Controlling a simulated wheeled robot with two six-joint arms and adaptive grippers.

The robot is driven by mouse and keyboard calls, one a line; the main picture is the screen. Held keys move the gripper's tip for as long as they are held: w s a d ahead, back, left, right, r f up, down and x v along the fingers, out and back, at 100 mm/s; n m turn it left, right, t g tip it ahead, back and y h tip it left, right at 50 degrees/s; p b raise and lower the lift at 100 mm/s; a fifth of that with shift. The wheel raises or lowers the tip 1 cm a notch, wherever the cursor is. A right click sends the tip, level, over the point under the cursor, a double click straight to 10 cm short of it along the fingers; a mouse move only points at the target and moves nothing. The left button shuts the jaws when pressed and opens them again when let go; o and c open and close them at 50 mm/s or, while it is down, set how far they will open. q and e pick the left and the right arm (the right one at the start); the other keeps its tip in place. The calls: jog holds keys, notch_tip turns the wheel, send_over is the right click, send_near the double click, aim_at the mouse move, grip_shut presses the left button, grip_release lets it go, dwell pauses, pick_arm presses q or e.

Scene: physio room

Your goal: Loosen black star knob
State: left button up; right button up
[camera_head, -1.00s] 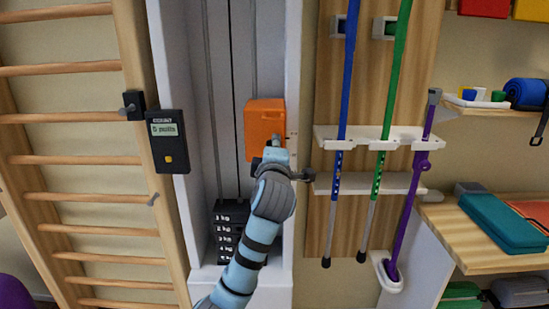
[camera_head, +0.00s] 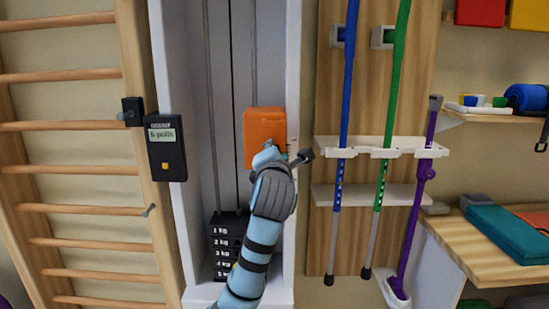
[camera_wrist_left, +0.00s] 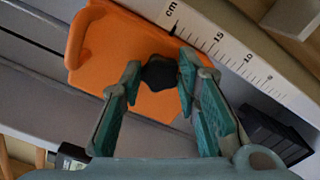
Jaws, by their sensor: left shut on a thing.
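The black star knob (camera_wrist_left: 158,72) sits on the face of the orange carriage (camera_wrist_left: 115,45), as the left wrist view shows. My left gripper (camera_wrist_left: 159,78) is shut on the knob, with one finger on each side of it. In the head view the orange carriage (camera_head: 264,130) is on the white upright frame, and my left gripper (camera_head: 267,156) is at its lower edge. The knob is hidden behind the gripper there. My right gripper is in neither view.
A centimetre scale (camera_wrist_left: 225,45) runs along the frame beside the carriage. A black weight stack (camera_head: 226,242) stands below. A counter box (camera_head: 166,148) and wooden wall bars (camera_head: 80,198) are at left.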

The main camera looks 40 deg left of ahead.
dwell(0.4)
pick_arm(q)
jog(key=o, duration=1.2)
jog(key=shift+c, duration=0.2)
jog(key=v, duration=1.2)
